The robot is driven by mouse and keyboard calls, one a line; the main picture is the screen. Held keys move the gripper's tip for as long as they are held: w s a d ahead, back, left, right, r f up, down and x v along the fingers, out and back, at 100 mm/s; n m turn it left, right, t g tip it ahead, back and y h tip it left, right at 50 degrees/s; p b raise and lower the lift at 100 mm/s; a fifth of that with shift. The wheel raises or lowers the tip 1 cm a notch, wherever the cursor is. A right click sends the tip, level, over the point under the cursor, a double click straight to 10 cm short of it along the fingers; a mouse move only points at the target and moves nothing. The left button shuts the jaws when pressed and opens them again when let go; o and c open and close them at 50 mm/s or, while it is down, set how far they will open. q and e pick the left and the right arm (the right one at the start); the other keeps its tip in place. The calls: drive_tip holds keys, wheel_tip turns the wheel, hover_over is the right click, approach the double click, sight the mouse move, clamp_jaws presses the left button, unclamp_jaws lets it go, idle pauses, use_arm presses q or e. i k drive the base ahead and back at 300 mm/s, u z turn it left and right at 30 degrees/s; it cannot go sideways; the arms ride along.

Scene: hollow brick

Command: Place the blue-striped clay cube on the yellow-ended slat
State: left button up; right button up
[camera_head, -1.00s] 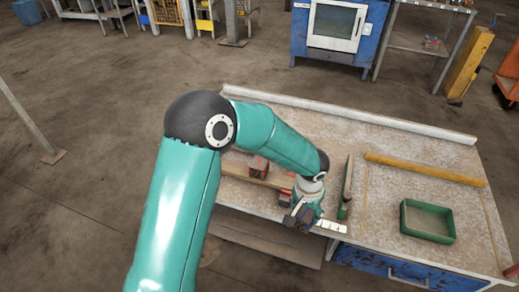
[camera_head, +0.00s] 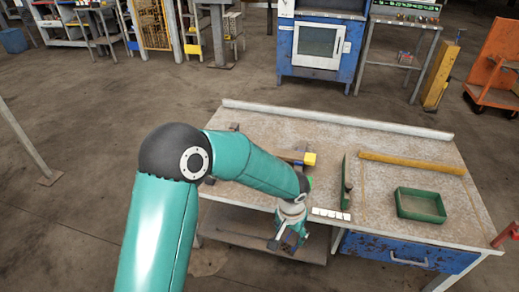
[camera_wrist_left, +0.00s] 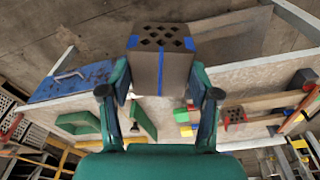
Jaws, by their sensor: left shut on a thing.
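The clay cube (camera_wrist_left: 160,62) shows in the left wrist view as a brown block with holes in its top face and blue stripes. My left gripper (camera_wrist_left: 160,95) is shut on it, one finger on each side. In the head view my left gripper (camera_head: 288,241) hangs in front of the table's front edge; the cube is hard to make out there. The yellow-ended slat (camera_head: 309,159) lies on the table behind my left forearm, which hides part of it. My right gripper is not in view.
On the table (camera_head: 385,185) are a narrow upright green piece (camera_head: 346,180), a row of white tiles (camera_head: 331,214), a long yellowish bar (camera_head: 412,163) and a green tray (camera_head: 420,205). In the wrist view, slats with coloured ends (camera_wrist_left: 265,103) lie at the right.

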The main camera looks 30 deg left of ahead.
sight(274, 151)
drive_tip(key=u, duration=0.25)
drive_tip(key=i, duration=1.4)
drive_tip(key=z, duration=0.25)
